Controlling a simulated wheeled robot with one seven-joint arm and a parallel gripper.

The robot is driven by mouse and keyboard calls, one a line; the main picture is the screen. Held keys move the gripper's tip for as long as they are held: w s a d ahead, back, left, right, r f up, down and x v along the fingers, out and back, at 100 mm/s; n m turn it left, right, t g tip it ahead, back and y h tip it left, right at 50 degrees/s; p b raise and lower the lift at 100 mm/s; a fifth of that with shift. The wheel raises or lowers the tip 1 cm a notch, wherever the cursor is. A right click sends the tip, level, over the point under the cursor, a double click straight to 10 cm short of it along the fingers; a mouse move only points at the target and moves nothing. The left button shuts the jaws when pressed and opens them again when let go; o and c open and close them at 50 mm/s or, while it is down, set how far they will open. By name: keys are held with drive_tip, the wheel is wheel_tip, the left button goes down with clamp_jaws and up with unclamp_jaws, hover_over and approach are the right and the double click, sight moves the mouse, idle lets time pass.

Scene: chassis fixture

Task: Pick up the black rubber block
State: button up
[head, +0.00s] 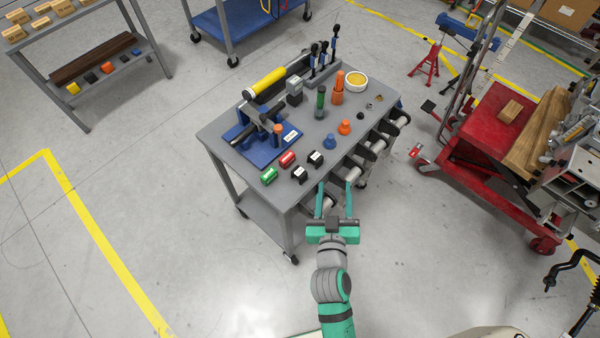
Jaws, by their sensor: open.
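I cannot tell from this view which of these is the black rubber block.
Green (268,176) and red (287,160) labelled pieces lie beside the black ones. Blue (329,142) and orange (345,127) knobs stand nearby. A red cart (485,130) stands at right. The floor at left is clear.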

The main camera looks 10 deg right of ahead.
drive_tip(key=w+d+r+m+g+h, duration=0.4)
drive_tip(key=w+d+r+m, duration=0.1)
drive_tip(key=d+m, duration=0.3)
drive_tip(key=w+d+r+m+g+h, duration=0.3)
drive_tip(key=w+d+r+m+g, duration=0.15)
drive_tip(key=d+r+m, duration=0.35)
drive_tip(key=m+g+y, duration=0.6)
drive_tip(key=m+y, duration=0.5)
drive_tip(key=y, duration=0.1)
approach(299, 171)
drive_tip(key=shift+w+d, duration=0.3)
drive_tip(key=shift+d, duration=0.1)
drive_tip(key=shift+s+a+f, duration=0.1)
drive_tip(key=shift+f, duration=2.45)
drive_tip(key=shift+s+a+f, duration=0.1)
drive_tip(key=shift+a+f, duration=0.05)
drive_tip(key=shift+f, duration=2.4)
drive_tip(key=c, duration=1.1)
